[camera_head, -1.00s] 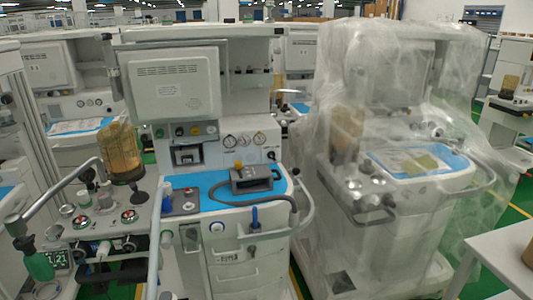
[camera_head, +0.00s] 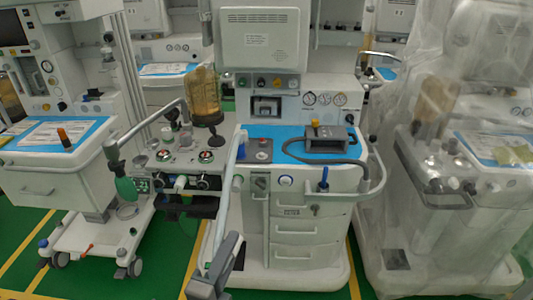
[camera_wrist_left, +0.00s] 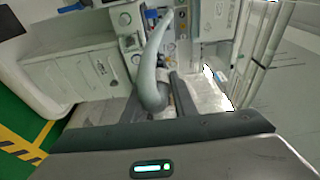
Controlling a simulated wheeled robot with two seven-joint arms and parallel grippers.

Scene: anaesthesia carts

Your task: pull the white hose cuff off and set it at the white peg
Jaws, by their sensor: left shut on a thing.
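A pale grey hose (camera_head: 224,195) runs from the front of the middle anaesthesia cart down to my left gripper (camera_head: 214,272) at the bottom of the head view. In the left wrist view the hose (camera_wrist_left: 151,75) curves down between the fingers of my left gripper (camera_wrist_left: 160,104). This gripper is shut on the hose's lower end; its fingers hide the cuff there. A small white round fitting (camera_head: 180,184) sticks out of the cart's front left panel; I cannot tell whether it is the white peg. My right gripper is not in view.
The middle cart has a blue-topped worktop (camera_head: 283,137) and white drawers (camera_head: 298,226). A plastic-covered cart (camera_head: 455,215) stands at right. A white cart (camera_head: 62,177) with a blue top stands at left. Green floor (camera_head: 165,255) is free between the carts.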

